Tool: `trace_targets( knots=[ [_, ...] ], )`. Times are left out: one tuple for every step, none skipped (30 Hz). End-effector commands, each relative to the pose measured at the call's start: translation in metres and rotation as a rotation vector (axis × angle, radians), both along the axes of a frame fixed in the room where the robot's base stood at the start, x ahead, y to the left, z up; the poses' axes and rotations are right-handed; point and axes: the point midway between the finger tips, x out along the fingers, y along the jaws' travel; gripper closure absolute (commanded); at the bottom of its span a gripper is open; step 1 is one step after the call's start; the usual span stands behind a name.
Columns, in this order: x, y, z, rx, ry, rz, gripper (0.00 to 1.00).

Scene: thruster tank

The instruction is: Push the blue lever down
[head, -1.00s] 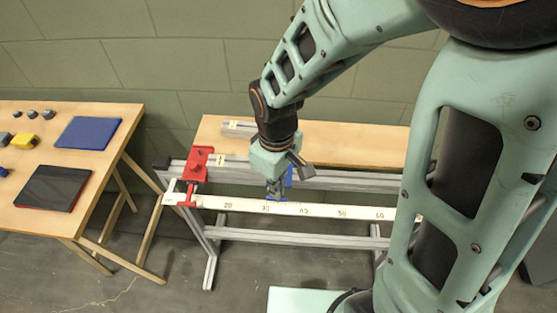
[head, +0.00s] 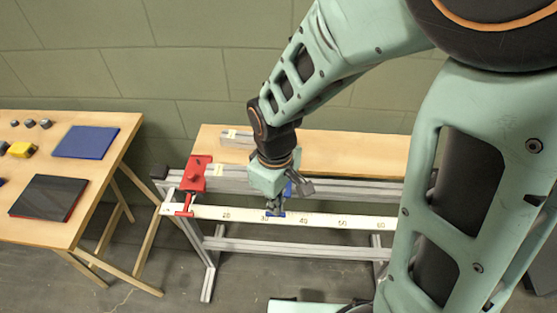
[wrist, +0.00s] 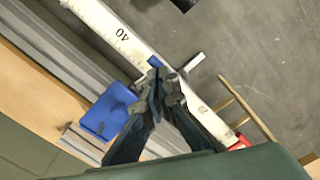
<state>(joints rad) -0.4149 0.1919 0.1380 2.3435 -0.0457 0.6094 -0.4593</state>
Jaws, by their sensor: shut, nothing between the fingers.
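A blue slider with a lever sits on the white numbered rail. In the head view its upright blue part (head: 289,188) shows just behind my gripper, and a small blue piece lies on the rail near the 30 mark. In the wrist view the blue block (wrist: 108,110) is left of my fingers, and a blue part (wrist: 155,62) shows just beyond the tips. My gripper (head: 274,208) is shut and empty, pointing down at the rail by the blue piece. It also shows in the wrist view (wrist: 161,76). I cannot tell whether the fingertips touch the lever.
The white rail (head: 340,220) runs along the front of a metal frame. A red clamp (head: 196,172) holds its left end. A wooden board (head: 340,150) lies behind. A wooden table (head: 30,155) at left carries a blue plate, a black-topped tray and small blocks.

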Motion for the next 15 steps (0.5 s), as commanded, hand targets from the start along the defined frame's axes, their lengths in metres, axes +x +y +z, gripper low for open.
trace_targets(
  knots=[
    [-0.0007,0.0000,-0.0027,0.000,0.000,0.001,1.00],
    [-0.0010,0.0001,-0.0035,0.000,0.000,0.001,1.00],
    [-0.0014,0.0001,-0.0046,0.000,0.000,0.001,1.00],
    [-0.0017,0.0001,-0.0054,0.000,0.000,0.001,1.00],
    [-0.0020,0.0002,-0.0063,0.000,0.000,0.001,1.00],
    [-0.0024,0.0002,-0.0074,0.001,0.000,0.001,1.00],
    [-0.0027,0.0003,-0.0082,0.001,0.000,0.001,1.00],
    [-0.0029,0.0003,-0.0089,0.000,-0.001,0.001,1.00],
    [-0.0033,0.0004,-0.0097,0.000,-0.001,0.001,1.00],
    [-0.0035,0.0004,-0.0100,0.000,-0.001,0.001,1.00],
    [-0.0036,0.0004,-0.0102,0.000,-0.001,0.001,1.00],
    [-0.0037,0.0004,-0.0103,0.000,-0.001,0.001,1.00],
    [-0.0037,0.0004,-0.0102,0.000,-0.001,0.001,1.00],
    [-0.0037,0.0004,-0.0100,0.000,-0.001,0.001,1.00],
    [-0.0037,0.0004,-0.0099,0.000,-0.001,0.001,1.00]
  ],
)
